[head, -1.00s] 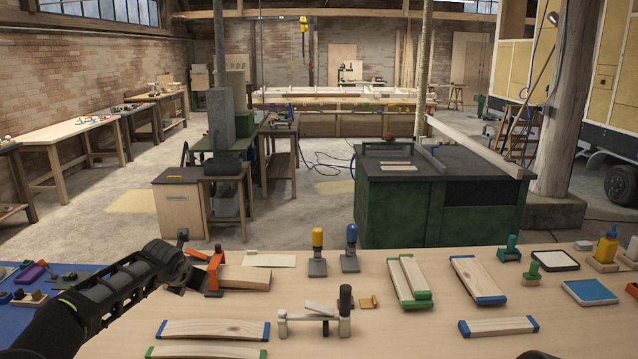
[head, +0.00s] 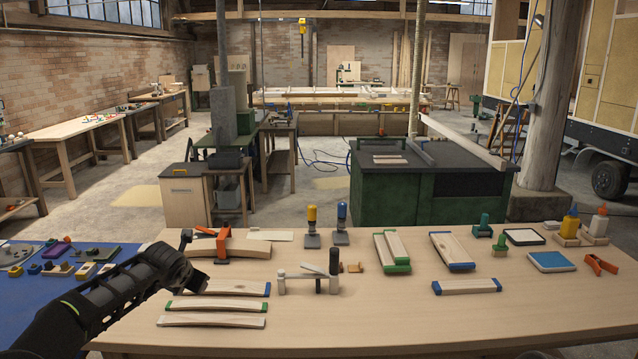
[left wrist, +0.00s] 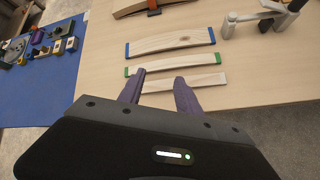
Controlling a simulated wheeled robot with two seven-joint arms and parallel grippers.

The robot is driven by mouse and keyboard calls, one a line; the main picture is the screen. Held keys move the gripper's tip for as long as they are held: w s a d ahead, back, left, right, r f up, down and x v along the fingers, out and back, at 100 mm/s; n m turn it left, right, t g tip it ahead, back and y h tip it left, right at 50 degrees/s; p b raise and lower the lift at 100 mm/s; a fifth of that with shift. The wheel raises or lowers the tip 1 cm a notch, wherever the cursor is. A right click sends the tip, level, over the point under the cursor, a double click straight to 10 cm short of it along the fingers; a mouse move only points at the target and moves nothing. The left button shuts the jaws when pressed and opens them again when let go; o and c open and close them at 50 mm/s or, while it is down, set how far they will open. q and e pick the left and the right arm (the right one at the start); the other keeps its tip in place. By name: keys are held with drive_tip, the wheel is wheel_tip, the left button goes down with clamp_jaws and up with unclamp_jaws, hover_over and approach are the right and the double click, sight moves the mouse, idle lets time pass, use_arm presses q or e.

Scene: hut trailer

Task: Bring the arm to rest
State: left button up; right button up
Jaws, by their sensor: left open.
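My left arm comes in from the lower left in the head view, with its left gripper (head: 196,280) over the left part of the wooden table (head: 400,325). In the left wrist view the left gripper's two purple fingers (left wrist: 160,82) are apart, with no object held. The fingertips overlap a plain curved slat (left wrist: 190,83) in that view; I cannot tell their height above it. That slat also shows in the head view (head: 212,321). My right gripper is not in view.
A green-ended slat (head: 215,304) and a blue-ended slat (head: 240,288) lie near the left gripper. An orange clamp (head: 223,244) on wood stands behind. A blue mat (head: 35,315) with small parts is at left. The table's front right is bare.

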use_arm(q)
drive_tip(key=s+d+f+m+h, duration=0.1)
drive_tip(key=s+d+f+m, duration=0.45)
drive_tip(key=f, duration=0.35)
drive_tip(key=s+d+f+m+g+h, duration=0.1)
drive_tip(key=s+d+f+m, duration=0.4)
drive_tip(key=f+m, duration=0.3)
drive_tip(key=s+d+f+m, duration=0.5)
drive_tip(key=f, duration=0.5)
drive_tip(key=s+d+f+m+g+h, duration=0.1)
drive_tip(key=s+d+f+m+g, duration=0.1)
drive_tip(key=s, duration=1)
drive_tip(key=s+d+f+m+g+h+b, duration=0.1)
drive_tip(key=s+d+f+m+g, duration=0.2)
drive_tip(key=s, duration=0.8)
drive_tip(key=s+d+f+m+g+h+b, duration=0.1)
drive_tip(key=s+d+f+m+g, duration=0.2)
drive_tip(key=s, duration=0.9)
wheel_tip(320, 180, down, 5)
drive_tip(key=m, duration=0.3)
drive_tip(key=shift+s+d, duration=0.3)
drive_tip(key=shift+f+m, duration=0.1)
drive_tip(key=shift+m, duration=0.15)
